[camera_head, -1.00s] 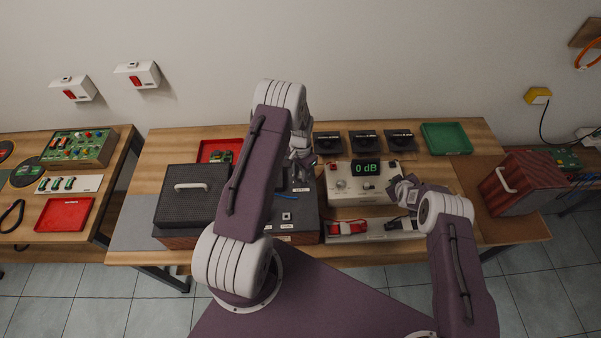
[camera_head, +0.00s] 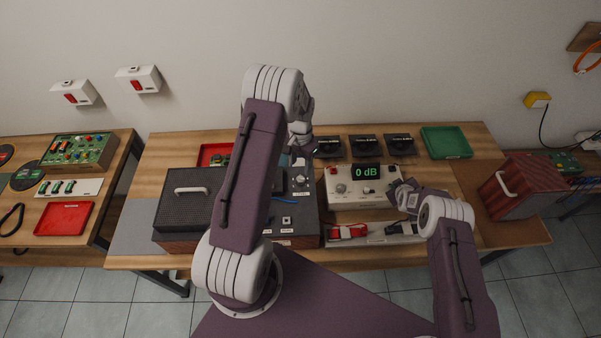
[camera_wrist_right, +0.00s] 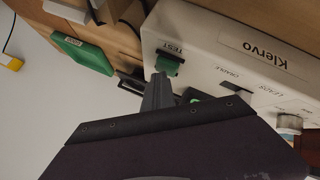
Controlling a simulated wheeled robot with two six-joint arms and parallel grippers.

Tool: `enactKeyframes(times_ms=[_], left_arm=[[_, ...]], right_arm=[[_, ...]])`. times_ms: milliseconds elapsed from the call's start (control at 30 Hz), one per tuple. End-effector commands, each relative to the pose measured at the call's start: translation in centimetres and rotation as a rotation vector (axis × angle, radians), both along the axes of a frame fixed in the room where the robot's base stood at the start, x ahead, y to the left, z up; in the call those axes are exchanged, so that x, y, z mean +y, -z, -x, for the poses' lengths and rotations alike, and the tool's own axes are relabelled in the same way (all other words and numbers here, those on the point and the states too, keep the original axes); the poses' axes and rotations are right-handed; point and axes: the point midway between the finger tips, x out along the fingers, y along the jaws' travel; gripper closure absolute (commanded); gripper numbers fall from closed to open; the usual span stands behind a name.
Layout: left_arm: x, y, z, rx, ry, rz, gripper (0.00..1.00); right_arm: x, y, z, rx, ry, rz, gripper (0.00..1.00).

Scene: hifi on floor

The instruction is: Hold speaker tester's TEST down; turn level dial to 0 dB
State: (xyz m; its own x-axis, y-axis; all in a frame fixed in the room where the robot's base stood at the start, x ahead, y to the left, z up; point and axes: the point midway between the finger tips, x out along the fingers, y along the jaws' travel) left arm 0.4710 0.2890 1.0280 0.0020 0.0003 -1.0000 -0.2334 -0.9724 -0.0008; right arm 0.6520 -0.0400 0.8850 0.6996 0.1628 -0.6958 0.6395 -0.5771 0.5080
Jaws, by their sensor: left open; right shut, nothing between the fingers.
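The cream speaker tester (camera_head: 360,201) stands on the right half of the bench, and its display (camera_head: 366,172) reads "0 dB". A pale round knob (camera_head: 341,188) sits on its left part. In the right wrist view, the green TEST button (camera_wrist_right: 169,64) is on the tester's face, with the tip of my right gripper (camera_wrist_right: 160,82) against it. The right gripper (camera_head: 404,190) is shut with nothing held; how far the button is pressed is unclear. My left gripper (camera_head: 302,147) is open and empty, above the dark unit's back edge, left of and apart from the tester.
A dark unit (camera_head: 301,213) with knobs stands left of the tester. Several small black items line the back, beside a green tray (camera_head: 446,141). Leads (camera_head: 347,231) lie in front of the tester.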

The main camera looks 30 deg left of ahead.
Motion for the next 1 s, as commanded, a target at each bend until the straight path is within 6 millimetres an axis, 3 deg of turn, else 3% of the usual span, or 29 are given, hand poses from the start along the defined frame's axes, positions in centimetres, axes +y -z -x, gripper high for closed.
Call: enactKeyframes(times_ms=[100,300,1000], left_arm=[[0.0,-2.2,0.0,-0.002,0.000,-0.001,0.49],[0.0,-3.8,0.0,0.000,0.000,0.000,0.49],[0.0,-3.9,0.0,0.001,0.000,0.000,0.49]], right_arm=[[0.0,0.1,0.1,0.003,0.000,0.001,1.00],[0.0,0.1,0.1,0.003,0.000,0.001,1.00],[0.0,0.1,0.1,0.003,0.000,0.001,1.00]])
